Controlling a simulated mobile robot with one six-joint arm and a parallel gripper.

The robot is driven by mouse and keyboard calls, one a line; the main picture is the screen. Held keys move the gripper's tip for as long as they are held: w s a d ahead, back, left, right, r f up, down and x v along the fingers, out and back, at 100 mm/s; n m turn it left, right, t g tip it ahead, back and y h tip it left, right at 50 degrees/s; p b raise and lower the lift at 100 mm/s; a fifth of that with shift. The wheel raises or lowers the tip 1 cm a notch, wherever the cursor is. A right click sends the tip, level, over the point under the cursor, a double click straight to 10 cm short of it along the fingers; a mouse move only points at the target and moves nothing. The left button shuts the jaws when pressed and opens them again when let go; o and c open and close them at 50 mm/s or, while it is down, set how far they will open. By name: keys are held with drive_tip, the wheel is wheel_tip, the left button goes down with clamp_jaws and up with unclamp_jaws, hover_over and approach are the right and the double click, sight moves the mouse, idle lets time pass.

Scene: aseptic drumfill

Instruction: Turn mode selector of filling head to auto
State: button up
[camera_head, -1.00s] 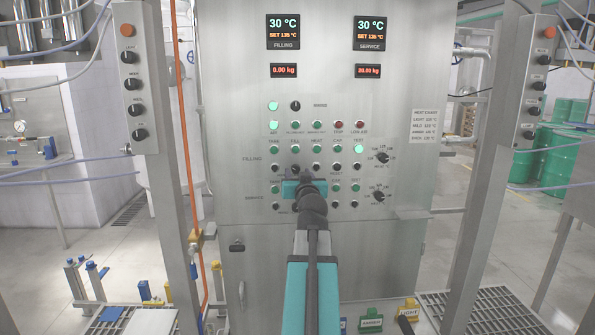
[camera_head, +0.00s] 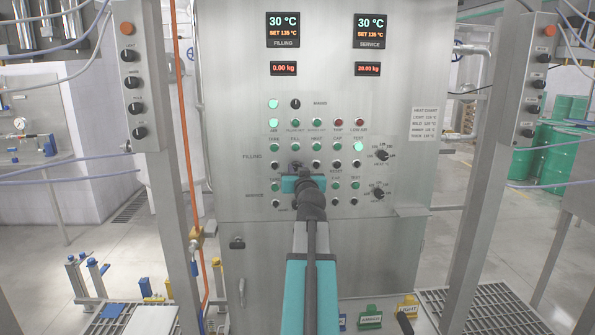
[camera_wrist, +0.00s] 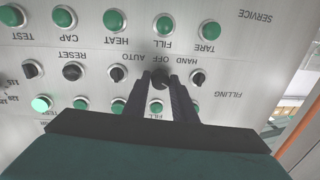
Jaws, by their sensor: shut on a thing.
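A black mode selector knob (camera_wrist: 159,79) sits on the filling row of the steel panel. Inverted HAND, OFF and AUTO labels lie beside it in the wrist view. My gripper (camera_wrist: 161,82) is shut on this knob, with one dark finger on each side. In the head view my gripper (camera_head: 296,168) is at the panel, at the second knob from the left in the filling row. The fingers cover part of the knob, and I cannot tell which label its pointer faces.
Neighbouring black knobs (camera_wrist: 115,72) and (camera_wrist: 197,77) stand close on both sides. Green buttons (camera_wrist: 165,25) line the rows above and below. Two side posts with control boxes (camera_head: 137,85) flank the panel. An orange hose (camera_head: 183,120) hangs at the left.

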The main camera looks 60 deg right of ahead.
idle(0.3)
drive_tip(key=shift+f+m, duration=0.1)
drive_tip(key=shift+m, duration=0.3)
drive_tip(key=m+b, duration=0.1)
drive_tip(key=m, duration=0.1)
drive_tip(key=shift+a+f+m, duration=0.1)
drive_tip(key=shift+m, duration=0.3)
drive_tip(key=m, duration=0.5)
drive_tip(key=shift+w+m+h+p, duration=0.1)
drive_tip(key=shift+m+h+p, duration=0.2)
drive_tip(key=shift+h+p, duration=0.1)
drive_tip(key=m+p, duration=0.4)
drive_tip(key=m, duration=0.2)
drive_tip(key=shift+w+a+m+h, duration=0.1)
drive_tip(key=shift+a+m+h, duration=0.05)
drive_tip(key=shift+m+h, duration=0.2)
drive_tip(key=m+g+p, duration=0.1)
drive_tip(key=m+p, duration=0.3)
drive_tip(key=m, duration=0.1)
